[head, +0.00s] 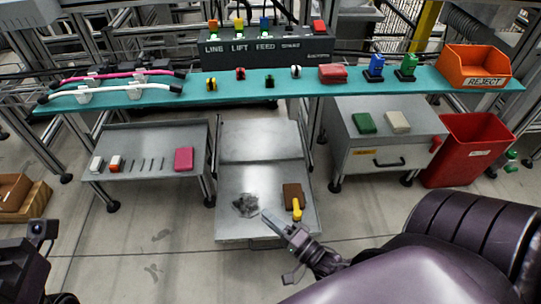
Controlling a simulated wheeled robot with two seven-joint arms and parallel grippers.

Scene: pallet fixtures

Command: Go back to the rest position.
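My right arm comes in from the lower right. Its gripper (274,220) points up and left over the front of the low metal cart (232,185). Its fingers lie together as one narrow grey wedge, with nothing seen between them. A grey crumpled heap (245,205) lies left of the fingertips, and a brown block (293,194) with a yellow-handled item (297,211) lies to the right. How high the gripper is above the cart is hard to judge. Dark parts of my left arm show at the lower left corner; its fingers are not seen.
A teal shelf (215,92) spans the back with small parts, cables and an orange reject bin (473,67). A metal side table (140,172) stands left, a drawer cabinet (378,160) and red bin (467,150) right. Floor in front is clear.

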